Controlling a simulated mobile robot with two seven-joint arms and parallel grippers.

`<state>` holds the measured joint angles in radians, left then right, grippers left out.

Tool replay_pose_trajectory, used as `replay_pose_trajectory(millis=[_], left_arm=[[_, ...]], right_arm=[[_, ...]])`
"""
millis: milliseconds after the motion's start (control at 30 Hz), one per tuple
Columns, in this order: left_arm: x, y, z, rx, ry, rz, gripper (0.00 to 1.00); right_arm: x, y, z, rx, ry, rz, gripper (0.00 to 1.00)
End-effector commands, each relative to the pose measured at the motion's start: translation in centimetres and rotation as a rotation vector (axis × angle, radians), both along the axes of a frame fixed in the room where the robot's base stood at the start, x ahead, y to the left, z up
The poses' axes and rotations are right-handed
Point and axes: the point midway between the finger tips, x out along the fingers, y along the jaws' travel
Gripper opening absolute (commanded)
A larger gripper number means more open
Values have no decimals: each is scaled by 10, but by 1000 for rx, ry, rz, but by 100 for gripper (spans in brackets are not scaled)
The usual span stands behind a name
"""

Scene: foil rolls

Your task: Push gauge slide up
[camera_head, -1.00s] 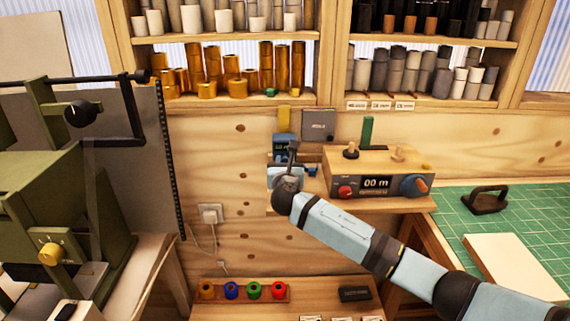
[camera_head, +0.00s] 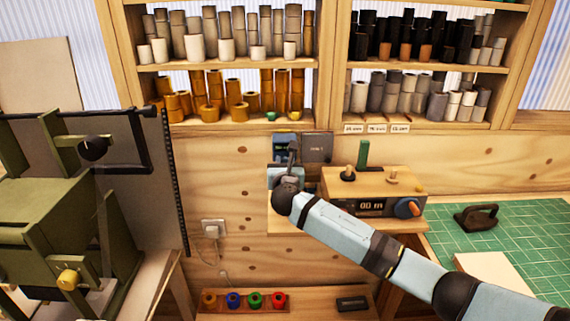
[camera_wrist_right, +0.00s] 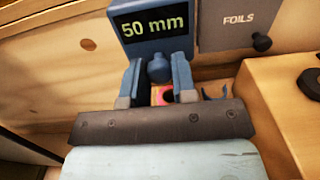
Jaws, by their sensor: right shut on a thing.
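The gauge slide (camera_head: 286,141) is a blue block on the wooden wall, level with the grey FOILS box (camera_head: 318,147) to its right. In the right wrist view the slide (camera_wrist_right: 155,25) has a dark display reading "50 mm" and a round blue knob (camera_wrist_right: 159,68) below it. My right gripper (camera_wrist_right: 157,82) has its two fingers on either side of the knob and is shut on it. In the head view my right gripper (camera_head: 290,155) is at the slide's lower part and partly hides it. My left gripper is not in view.
A wooden device with a display (camera_head: 371,205) and an orange knob stands right of the gripper. A shelf of foil rolls (camera_head: 240,90) is above. A green press (camera_head: 50,220) stands at left. A green cutting mat (camera_head: 520,235) lies at right.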

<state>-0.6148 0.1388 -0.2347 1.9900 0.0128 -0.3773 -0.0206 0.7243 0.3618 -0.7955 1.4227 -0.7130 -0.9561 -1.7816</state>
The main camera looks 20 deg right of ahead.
Motion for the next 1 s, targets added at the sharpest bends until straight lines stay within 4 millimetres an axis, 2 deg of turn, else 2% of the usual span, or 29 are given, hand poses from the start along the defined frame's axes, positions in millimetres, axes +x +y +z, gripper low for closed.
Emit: replay_pose_trajectory(millis=[33,100,133,400,533,667,1000], left_arm=[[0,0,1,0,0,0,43],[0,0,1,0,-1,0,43],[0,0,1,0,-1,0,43],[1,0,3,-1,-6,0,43],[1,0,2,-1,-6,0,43],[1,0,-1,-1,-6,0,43],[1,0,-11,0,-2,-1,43]], right_arm=[[1,-1,6,0,-9,0,32],[1,-1,6,-1,-9,0,48],[1,0,6,0,-8,0,51],[0,0,3,0,-5,0,51],[-10,3,2,0,-4,1,51],[-33,9,1,1,-4,2,51],[-106,30,2,1,-7,3,51]])
